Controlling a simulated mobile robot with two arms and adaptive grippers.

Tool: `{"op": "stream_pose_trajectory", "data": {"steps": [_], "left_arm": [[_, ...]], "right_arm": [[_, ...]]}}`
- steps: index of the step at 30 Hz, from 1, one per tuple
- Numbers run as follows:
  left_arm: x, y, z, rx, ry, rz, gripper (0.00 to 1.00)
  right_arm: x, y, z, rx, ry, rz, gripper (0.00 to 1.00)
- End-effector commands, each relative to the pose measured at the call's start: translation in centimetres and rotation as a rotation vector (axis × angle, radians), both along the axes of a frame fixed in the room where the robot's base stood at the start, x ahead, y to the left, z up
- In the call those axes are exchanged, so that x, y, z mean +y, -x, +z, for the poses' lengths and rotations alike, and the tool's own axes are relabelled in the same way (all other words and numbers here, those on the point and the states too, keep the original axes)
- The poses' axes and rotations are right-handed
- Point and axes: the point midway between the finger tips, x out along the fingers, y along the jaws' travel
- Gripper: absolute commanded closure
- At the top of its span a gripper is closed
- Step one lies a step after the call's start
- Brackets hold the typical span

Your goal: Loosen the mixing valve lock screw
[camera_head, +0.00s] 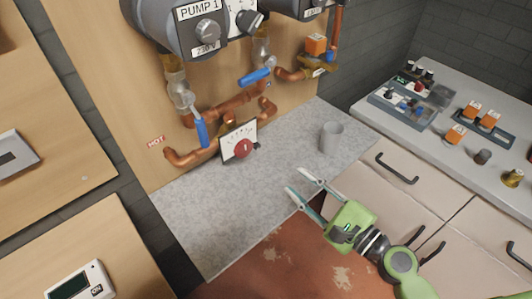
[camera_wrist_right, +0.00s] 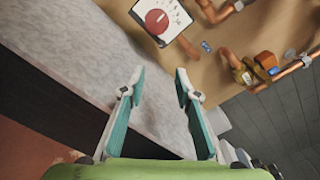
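The mixing valve (camera_head: 240,146) has a white dial plate with a round red knob and sits on the copper pipes low on the wooden board. It also shows at the top of the right wrist view (camera_wrist_right: 158,20). A small dark part (camera_head: 257,146) sticks out at the plate's right edge; I cannot tell whether it is the lock screw. My right gripper (camera_head: 297,180) is open and empty, over the counter's front edge, apart from the valve and to its lower right. In the wrist view its two fingers (camera_wrist_right: 160,74) are spread with nothing between them. My left gripper is not in view.
A grey mug (camera_head: 331,137) stands on the grey counter (camera_head: 225,205), right of the valve. Blue-handled valves (camera_head: 201,133) and pumps (camera_head: 205,30) are above. A side counter (camera_head: 442,140) at right holds trays and small parts. The counter before the valve is clear.

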Motion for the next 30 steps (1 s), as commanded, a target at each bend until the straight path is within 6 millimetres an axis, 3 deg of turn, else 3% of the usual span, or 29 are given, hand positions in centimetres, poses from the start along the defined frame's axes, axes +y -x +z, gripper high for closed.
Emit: {"op": "stream_pose_trajectory", "data": {"steps": [7,21,30], "left_arm": [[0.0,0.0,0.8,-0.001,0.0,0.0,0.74],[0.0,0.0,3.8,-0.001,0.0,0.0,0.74],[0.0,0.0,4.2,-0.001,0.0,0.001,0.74]], "right_arm": [[0.6,-0.7,0.8,0.015,-0.068,0.006,0.7],[6.2,-8.3,0.9,0.013,-0.067,0.006,0.7],[7.9,-10.7,0.6,0.015,-0.064,0.006,0.7]]}}
